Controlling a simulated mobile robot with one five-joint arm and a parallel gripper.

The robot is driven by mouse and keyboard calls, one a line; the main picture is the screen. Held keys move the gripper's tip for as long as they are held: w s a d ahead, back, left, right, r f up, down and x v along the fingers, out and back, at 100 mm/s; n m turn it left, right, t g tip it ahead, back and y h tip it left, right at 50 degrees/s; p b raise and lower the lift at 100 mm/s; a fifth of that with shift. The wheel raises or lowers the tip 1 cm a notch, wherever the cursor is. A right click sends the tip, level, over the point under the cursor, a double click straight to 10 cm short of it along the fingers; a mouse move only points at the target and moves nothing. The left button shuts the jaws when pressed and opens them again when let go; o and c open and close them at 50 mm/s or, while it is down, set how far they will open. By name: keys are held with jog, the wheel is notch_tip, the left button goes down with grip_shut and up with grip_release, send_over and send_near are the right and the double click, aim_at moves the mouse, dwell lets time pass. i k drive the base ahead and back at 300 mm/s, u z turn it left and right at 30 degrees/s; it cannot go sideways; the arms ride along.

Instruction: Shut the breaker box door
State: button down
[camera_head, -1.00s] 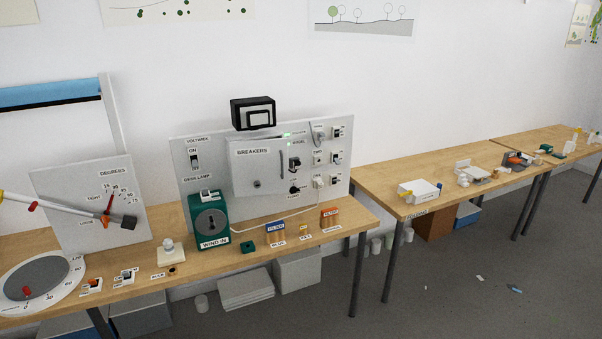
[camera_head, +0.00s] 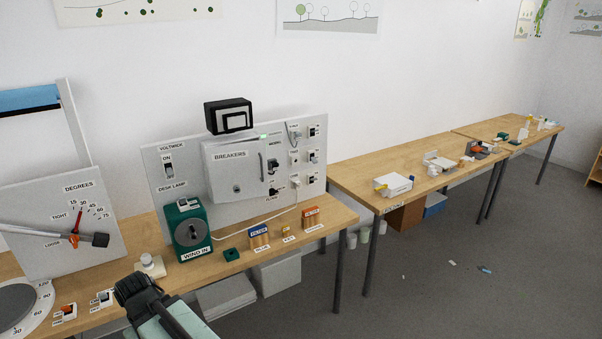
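The breaker box door (camera_head: 231,174) is a pale grey panel labelled BREAKERS, on the upright grey board behind the near table. It has a vertical handle (camera_head: 262,166) near its right edge and a small dark round knob low on its face. Its top edge looks slanted against the board, but I cannot tell how far it stands open. The dark end of my arm, with my gripper (camera_head: 138,288), shows at the bottom left, over the table's front edge. It is well below and in front of the door, apart from it. Its fingers cannot be made out.
A green wind-in box (camera_head: 187,228) stands in front of the board, left of the door. A black box (camera_head: 228,116) sits atop the board. Filter blocks (camera_head: 259,236) line the table front. Switches and a cable are right of the door. Open floor (camera_head: 430,290) lies right.

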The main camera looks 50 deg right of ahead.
aim_at(243, 164)
jog(key=z, duration=0.15)
jog(key=i, duration=1)
jog(key=u, duration=0.05)
